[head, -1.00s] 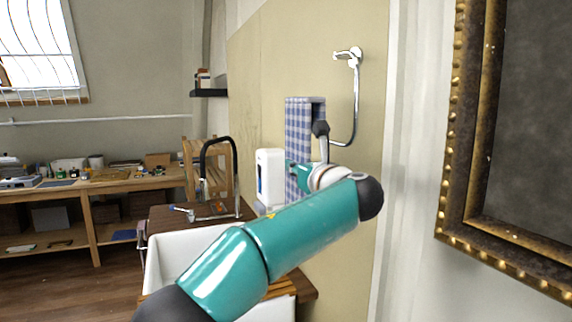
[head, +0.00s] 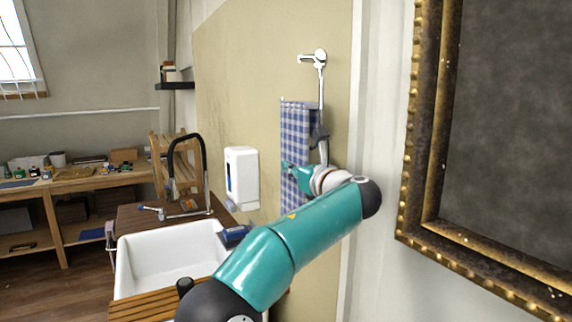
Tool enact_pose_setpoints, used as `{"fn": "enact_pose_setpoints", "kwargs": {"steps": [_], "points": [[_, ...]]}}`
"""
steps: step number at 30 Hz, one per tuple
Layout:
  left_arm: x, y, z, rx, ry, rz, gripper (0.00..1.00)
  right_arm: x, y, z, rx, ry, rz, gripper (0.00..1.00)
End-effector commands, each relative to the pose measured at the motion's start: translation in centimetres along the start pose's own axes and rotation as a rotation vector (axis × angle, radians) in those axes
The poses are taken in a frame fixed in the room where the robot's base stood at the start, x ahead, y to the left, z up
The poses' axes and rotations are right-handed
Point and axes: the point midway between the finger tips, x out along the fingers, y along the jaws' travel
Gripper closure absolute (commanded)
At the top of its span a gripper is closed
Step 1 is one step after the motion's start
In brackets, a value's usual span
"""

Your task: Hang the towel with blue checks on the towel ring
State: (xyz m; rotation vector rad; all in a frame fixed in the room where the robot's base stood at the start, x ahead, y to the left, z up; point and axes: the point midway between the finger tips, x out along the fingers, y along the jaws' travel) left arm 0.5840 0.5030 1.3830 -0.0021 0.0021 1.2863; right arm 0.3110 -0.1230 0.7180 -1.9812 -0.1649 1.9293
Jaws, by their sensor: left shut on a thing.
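The blue-checked towel (head: 296,125) hangs upright, its top edge level, in the middle of the head view. My left gripper (head: 319,133) is shut on the towel near its right side; the fingertips are partly hidden by the towel and the wrist. The chrome towel ring (head: 321,83) is fixed to the beige wall panel just above and right of the towel. The towel's upper right corner overlaps the ring's straight side in the picture. Whether they touch cannot be told, and the ring's lower part is hidden. My right gripper is out of view.
A white dispenser (head: 241,175) is on the wall left of the towel. A white sink (head: 170,258) with a dark faucet (head: 203,160) stands below left. A heavy gilt frame (head: 408,195) takes up the right side, close to my arm.

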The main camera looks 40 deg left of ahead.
Motion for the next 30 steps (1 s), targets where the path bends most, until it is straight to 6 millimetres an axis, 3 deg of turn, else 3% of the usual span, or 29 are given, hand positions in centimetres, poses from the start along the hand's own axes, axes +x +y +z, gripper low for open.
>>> {"fn": "enact_pose_setpoints", "kwargs": {"steps": [1,18,30], "points": [[0.0,0.1,-0.9,0.001,0.0,0.001,1.0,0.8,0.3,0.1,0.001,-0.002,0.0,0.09],[0.1,0.1,-5.5,0.001,-0.001,0.002,1.0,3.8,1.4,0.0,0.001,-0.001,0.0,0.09],[0.1,0.2,-7.3,0.001,-0.001,0.003,1.0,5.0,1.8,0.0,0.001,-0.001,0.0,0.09]]}}
